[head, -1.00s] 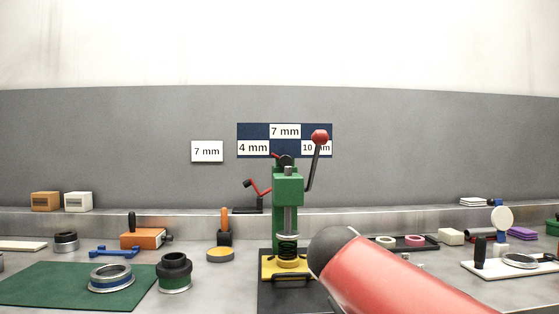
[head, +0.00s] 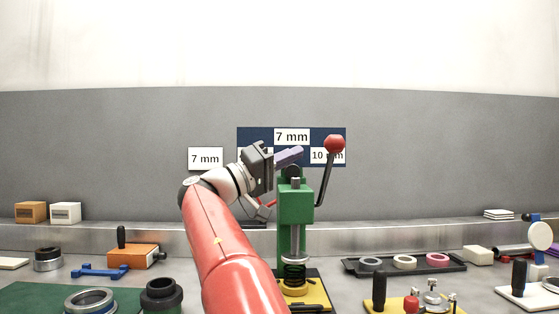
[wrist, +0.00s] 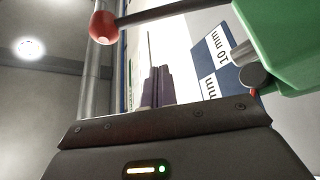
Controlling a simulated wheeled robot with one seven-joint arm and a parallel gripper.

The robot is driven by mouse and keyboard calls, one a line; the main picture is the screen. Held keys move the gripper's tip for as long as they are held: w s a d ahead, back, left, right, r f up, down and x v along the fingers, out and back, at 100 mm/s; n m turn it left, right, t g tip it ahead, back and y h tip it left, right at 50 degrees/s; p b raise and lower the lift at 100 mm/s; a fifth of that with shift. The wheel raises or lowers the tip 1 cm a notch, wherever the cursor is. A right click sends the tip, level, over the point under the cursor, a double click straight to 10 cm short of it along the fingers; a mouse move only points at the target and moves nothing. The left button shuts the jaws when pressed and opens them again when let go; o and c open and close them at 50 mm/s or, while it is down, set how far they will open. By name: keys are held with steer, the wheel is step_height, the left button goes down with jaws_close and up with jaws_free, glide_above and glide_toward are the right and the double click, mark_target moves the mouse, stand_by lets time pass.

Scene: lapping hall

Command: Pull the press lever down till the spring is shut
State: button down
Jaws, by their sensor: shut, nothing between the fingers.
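The green press (head: 295,203) stands in the middle of the head view. Its lever (head: 326,183) points up and to the right, with a red ball (head: 334,144) on top. The black spring (head: 294,273) shows open coils under the press head. My gripper (head: 289,157) is shut and empty, its purple fingers above the press top, left of the red ball and apart from it. In the wrist view the shut fingers (wrist: 158,86) point up the picture. The red ball (wrist: 103,27) is to their upper left, and the green press body (wrist: 285,40) is at the right.
A grey wall carries a dark sign board (head: 341,135) with mm labels and a white 7 mm card (head: 205,158). A ring tray (head: 450,265) and black-handled tools stand right of the press. An orange block (head: 135,256) and a green mat (head: 30,298) lie left.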

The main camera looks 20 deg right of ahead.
steer(key=d, duration=0.1)
steer(key=s+d, duration=0.1)
steer(key=d, duration=0.1)
steer(key=s+d+f, duration=0.1)
steer(key=shift+s+d+b, duration=0.15)
steer(key=shift+d+b, duration=0.2)
steer(key=shift+d, duration=0.05)
